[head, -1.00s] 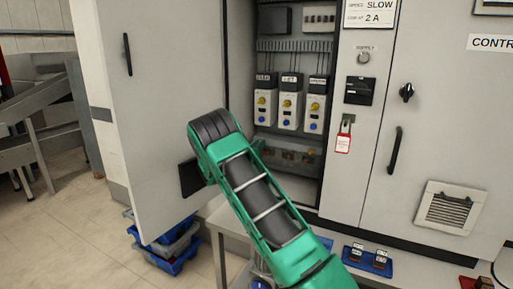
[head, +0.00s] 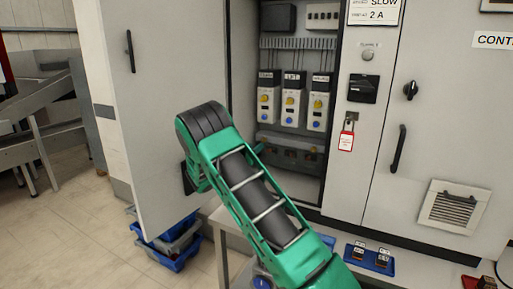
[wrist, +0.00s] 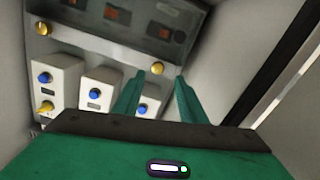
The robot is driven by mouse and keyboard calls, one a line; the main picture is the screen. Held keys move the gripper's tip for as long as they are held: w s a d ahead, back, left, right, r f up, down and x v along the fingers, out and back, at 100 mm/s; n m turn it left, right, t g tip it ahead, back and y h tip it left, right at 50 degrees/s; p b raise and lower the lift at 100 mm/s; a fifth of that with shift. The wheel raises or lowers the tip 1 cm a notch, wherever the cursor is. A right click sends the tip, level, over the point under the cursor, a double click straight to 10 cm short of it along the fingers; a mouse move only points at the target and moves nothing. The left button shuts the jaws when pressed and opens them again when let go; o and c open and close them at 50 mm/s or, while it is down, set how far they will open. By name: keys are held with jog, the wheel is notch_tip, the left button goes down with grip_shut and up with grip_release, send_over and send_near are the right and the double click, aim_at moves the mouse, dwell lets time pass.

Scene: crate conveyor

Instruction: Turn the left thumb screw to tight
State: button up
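Two gold thumb screws show in the wrist view on a dark lower panel (wrist: 110,15) with small windows: one screw (wrist: 157,69) near the middle and one (wrist: 43,28) at the far left. The wrist picture is upside down compared with the head view, so the middle screw is the left one. My gripper (wrist: 159,77) is open, its two green fingers pointing at this screw, which appears between the fingertips. I cannot tell whether they touch it. The panel (head: 278,142) shows dimly inside the cabinet.
Three white modules with yellow and blue knobs (head: 293,100) stand above the panel. The cabinet door (head: 160,70) is open at left. A padlock with red tag (head: 346,141) hangs right of the opening. A blue tray (head: 370,261) and stacked crates (head: 170,262) are below.

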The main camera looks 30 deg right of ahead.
jog(key=shift+v, duration=2.1)
jog(key=s+d+m+g+y, duration=0.1)
jog(key=s+d+g+y, duration=0.25)
jog(key=s, duration=0.95)
jog(key=s+d+m+g+y, duration=0.15)
jog(key=s+g+y, duration=0.25)
jog(key=s, duration=0.8)
jog(key=s+a+n+y, duration=0.2)
jog(key=s+a, duration=0.4)
jog(key=s, duration=0.4)
jog(key=s+a+n+g+y, duration=0.1)
jog(key=s+a+n+y, duration=0.1)
jog(key=s+a, duration=0.4)
jog(key=s+a+f+n+y, duration=0.1)
jog(key=s+a+y, duration=0.3)
jog(key=s, duration=1)
jog(key=a+n, duration=0.1)
jog(key=a, duration=0.2)
jog(key=shift+d+f+y, duration=0.1)
jog(key=shift+y, duration=0.15)
